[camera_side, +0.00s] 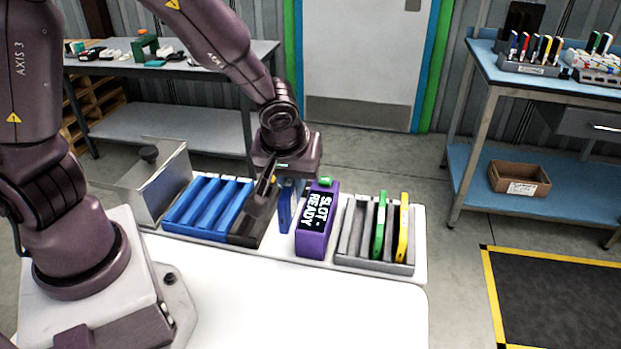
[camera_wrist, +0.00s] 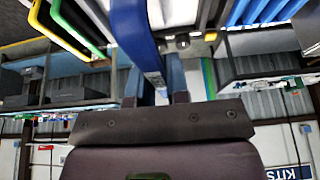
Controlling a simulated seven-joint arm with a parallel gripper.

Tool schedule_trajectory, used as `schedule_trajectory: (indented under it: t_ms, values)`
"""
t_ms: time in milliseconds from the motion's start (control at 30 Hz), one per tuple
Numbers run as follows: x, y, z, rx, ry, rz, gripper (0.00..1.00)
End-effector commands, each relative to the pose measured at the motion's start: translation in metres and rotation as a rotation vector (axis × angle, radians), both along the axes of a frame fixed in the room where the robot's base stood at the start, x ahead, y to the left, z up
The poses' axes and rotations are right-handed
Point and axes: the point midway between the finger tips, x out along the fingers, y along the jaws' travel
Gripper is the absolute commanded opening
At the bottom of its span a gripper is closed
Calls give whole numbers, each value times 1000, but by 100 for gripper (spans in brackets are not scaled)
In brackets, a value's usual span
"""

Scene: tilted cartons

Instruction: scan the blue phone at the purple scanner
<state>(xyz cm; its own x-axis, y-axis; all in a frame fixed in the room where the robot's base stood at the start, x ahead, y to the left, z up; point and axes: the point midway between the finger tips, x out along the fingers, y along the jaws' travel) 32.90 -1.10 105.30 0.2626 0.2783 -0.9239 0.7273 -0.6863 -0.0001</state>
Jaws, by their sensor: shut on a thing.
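The blue phone (camera_side: 286,212) is upright in my gripper (camera_side: 290,183), which is shut on its upper part. The phone is just left of the purple scanner (camera_side: 317,240) in the side view, with its lower end close to the table level; I cannot tell whether it touches anything. The scanner's dark display reads "SLOT - READY" and a green piece sits on its top.
A grey rack (camera_side: 345,262) right of the scanner holds a green phone (camera_side: 379,225) and a yellow phone (camera_side: 403,228). A blue slotted rack (camera_side: 205,207) and a dark piece (camera_side: 250,236) stand left of the phone. A metal box (camera_side: 160,185) is farther left. The white table front is clear.

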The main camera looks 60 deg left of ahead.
Motion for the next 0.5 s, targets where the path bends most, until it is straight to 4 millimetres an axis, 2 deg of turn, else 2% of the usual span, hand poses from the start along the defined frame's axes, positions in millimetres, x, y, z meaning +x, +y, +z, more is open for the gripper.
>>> schedule_trajectory:
  t_ms: [300,500]
  values:
    - [2,71,-15,-3,25,162,0]
    - [10,98,-25,-11,24,141,0]
